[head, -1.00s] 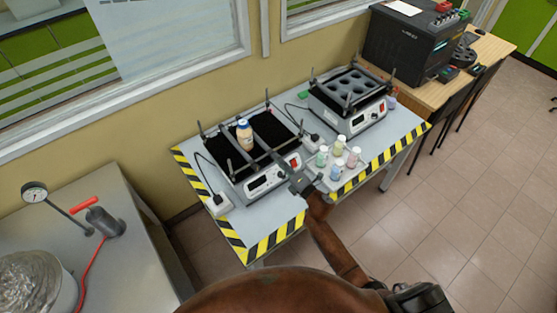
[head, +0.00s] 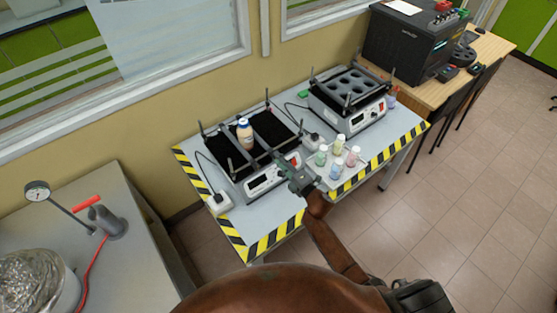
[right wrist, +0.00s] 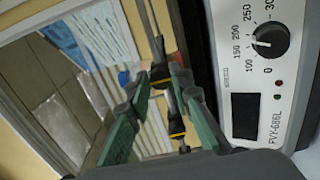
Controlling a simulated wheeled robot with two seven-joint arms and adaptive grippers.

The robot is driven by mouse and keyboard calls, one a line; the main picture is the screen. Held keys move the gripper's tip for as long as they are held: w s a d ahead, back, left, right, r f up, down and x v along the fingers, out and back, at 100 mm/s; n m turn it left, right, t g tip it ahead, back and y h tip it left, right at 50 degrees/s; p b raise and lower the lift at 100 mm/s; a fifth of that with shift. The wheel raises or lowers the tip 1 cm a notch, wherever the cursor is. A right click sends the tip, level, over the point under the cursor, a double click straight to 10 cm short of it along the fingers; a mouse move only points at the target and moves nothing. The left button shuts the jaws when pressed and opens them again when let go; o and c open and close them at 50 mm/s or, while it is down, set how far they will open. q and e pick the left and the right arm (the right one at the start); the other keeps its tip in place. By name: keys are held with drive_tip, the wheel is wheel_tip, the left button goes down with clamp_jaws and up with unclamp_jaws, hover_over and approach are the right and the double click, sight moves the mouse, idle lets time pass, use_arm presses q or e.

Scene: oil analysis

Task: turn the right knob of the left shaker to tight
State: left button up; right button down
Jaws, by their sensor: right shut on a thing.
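The left shaker (head: 262,182) stands on the striped-edge table in the head view, with a black platform crossed by bars. My right gripper (head: 290,169) is at the shaker's near right side. In the right wrist view its green-padded fingers (right wrist: 160,77) converge on a small dark knob (right wrist: 160,72), shut on it. The fingers partly hide this knob, so its tightness cannot be told. The shaker's front panel with a black dial (right wrist: 271,40) fills the right of that view. My left gripper is not in view.
The right shaker (head: 358,122) stands behind, to the right. Several small capped bottles (head: 338,145) stand close to the right of my gripper. A white power adapter (head: 220,203) lies at the left. A metal bench (head: 140,262) with a gauge stands further left.

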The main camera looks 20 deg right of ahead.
drive_tip(key=c, duration=1.7)
unclamp_jaws()
drive_tip(key=v, duration=1.2)
